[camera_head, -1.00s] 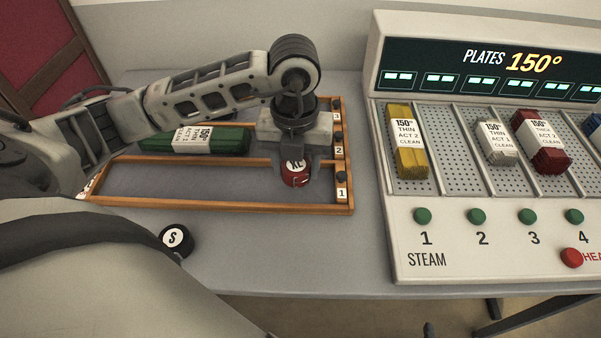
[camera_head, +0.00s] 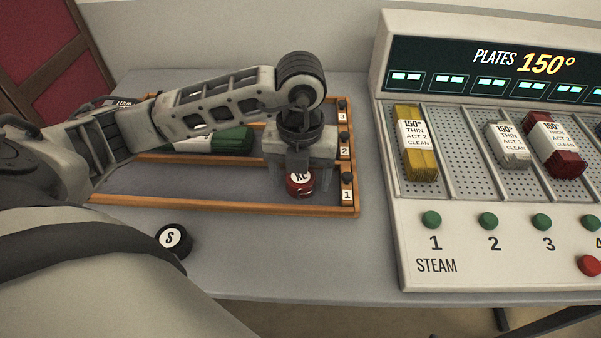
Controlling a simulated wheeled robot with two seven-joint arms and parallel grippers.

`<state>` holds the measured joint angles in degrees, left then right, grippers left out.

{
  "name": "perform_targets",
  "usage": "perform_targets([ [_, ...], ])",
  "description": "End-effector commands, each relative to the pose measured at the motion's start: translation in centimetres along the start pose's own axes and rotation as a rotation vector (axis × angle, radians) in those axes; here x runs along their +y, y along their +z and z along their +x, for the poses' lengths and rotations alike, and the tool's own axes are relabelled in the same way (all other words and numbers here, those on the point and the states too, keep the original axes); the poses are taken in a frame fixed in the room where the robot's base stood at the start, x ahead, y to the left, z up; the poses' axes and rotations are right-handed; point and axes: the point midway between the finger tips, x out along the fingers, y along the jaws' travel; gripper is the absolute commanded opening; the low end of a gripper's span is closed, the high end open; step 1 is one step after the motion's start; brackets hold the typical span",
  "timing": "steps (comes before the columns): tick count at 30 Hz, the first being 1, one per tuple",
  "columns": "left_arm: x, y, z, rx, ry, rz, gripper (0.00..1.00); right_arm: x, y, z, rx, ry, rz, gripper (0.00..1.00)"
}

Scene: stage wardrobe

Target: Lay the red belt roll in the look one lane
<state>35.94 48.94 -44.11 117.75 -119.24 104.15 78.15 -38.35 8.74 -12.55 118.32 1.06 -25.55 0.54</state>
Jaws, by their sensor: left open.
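The red belt roll (camera_head: 299,187), with a white XL label on top, is at the right end of the front lane marked 1 of a wooden rack (camera_head: 230,208). My left gripper (camera_head: 300,176) is directly over it, pointing down. The jaws are open, with a finger on either side of the roll. The gripper hides part of the roll's top and back. I cannot tell whether a finger touches it. My right gripper is not in view.
A green folded garment (camera_head: 228,140) lies in a lane behind, partly covered by my left arm. A black roll marked S (camera_head: 173,238) stands on the table in front of the rack. The steam plate machine (camera_head: 425,215) with folded garments is close on the right.

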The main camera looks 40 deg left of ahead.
Motion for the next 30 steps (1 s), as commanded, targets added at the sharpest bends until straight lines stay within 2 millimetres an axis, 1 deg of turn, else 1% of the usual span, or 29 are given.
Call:
perform_targets([
  [1, 0.0, 0.0, -0.4, 0.0, 0.0, 0.0, 0.7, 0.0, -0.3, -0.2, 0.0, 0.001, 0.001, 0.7],
  [5, -0.1, 0.1, -1.9, -0.004, -0.003, 0.001, 0.7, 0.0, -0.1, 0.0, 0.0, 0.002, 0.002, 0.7],
  [13, -0.1, 0.1, -7.7, -0.006, -0.004, 0.001, 0.7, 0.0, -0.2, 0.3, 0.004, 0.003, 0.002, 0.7],
  [15, 0.0, 0.1, -9.3, -0.007, -0.002, 0.0, 0.7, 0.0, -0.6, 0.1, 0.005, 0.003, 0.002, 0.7],
  [18, 0.0, 0.1, -10.9, -0.006, -0.001, 0.0, 0.7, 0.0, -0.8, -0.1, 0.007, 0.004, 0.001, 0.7],
  [21, 0.0, 0.1, -11.8, -0.004, -0.001, -0.001, 0.7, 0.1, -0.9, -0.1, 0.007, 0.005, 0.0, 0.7],
  [24, 0.0, 0.0, -12.2, -0.001, 0.0, 0.0, 0.7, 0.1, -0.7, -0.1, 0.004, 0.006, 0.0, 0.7],
  [30, 0.0, 0.0, -12.3, 0.0, 0.0, 0.0, 0.7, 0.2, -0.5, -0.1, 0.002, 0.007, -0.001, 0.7],
])
